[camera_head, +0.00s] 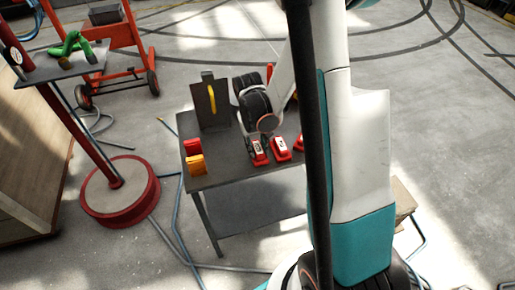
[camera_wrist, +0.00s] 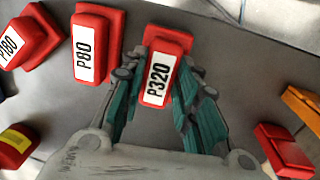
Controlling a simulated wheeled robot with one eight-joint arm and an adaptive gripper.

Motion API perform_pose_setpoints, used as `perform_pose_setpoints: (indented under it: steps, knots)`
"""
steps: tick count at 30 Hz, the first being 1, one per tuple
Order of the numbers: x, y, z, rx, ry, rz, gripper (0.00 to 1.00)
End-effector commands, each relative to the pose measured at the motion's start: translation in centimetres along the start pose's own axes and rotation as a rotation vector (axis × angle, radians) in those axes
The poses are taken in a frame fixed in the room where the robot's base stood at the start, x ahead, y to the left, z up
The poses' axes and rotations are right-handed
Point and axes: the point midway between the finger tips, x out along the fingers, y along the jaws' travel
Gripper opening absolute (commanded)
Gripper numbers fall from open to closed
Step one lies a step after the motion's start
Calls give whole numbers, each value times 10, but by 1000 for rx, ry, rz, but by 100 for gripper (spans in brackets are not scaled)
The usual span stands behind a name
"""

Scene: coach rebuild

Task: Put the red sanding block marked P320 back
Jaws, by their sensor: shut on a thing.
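The red block marked P320 (camera_wrist: 156,80) is between the fingers of my gripper (camera_wrist: 158,92) in the wrist view, and the gripper is shut on it. A red base or backing (camera_wrist: 168,36) shows just behind its far end; I cannot tell whether the block rests on it. In the head view the block (camera_head: 258,152) is at the left end of a short row on the grey table (camera_head: 232,178). My arm hides part of the row's right side.
Red blocks P80 (camera_wrist: 86,50) and P180 (camera_wrist: 22,42) stand left of P320 in the wrist view. A yellow-labelled red piece (camera_wrist: 15,146) is at lower left. Orange (camera_head: 197,165) and red (camera_head: 192,146) blocks sit at the table's left edge. A dark upright holder (camera_head: 211,105) stands behind.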

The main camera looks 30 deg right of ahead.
Motion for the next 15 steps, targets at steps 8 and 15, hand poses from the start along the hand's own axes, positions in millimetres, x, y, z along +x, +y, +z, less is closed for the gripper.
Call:
perform_pose_setpoints:
  steps: [8,15]
  knots:
    - [2,0,0,0,0,0,3]
    - [4,0,0,0,0,0,49]
